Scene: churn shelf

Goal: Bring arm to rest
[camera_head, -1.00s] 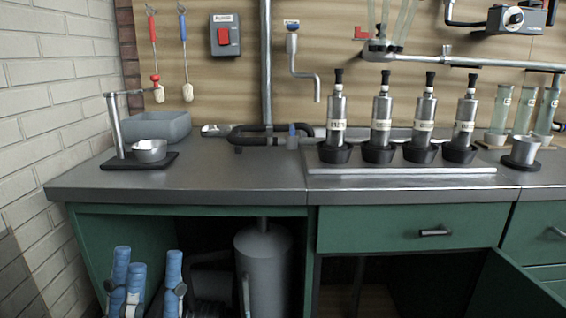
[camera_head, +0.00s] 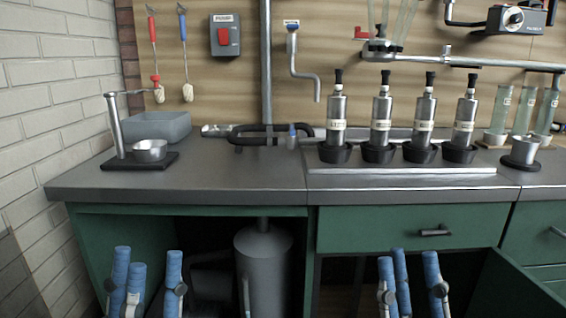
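My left gripper (camera_head: 150,264) shows at the bottom left, in front of the open space under the counter. Its blue fingers stand apart with nothing between them, so it is open. My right gripper (camera_head: 415,264) shows at the bottom right, in front of the open cupboard below the drawer. Its blue fingers are also apart and empty. Both point forward and sit lower than the countertop. The rest of both arms is out of view.
The grey countertop (camera_head: 230,180) carries a metal cup (camera_head: 149,150) on a stand, a grey basin (camera_head: 172,126) and several steel bottles (camera_head: 336,112) in black holders. A grey tank (camera_head: 263,268) stands below. A cupboard door (camera_head: 515,288) hangs open at right.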

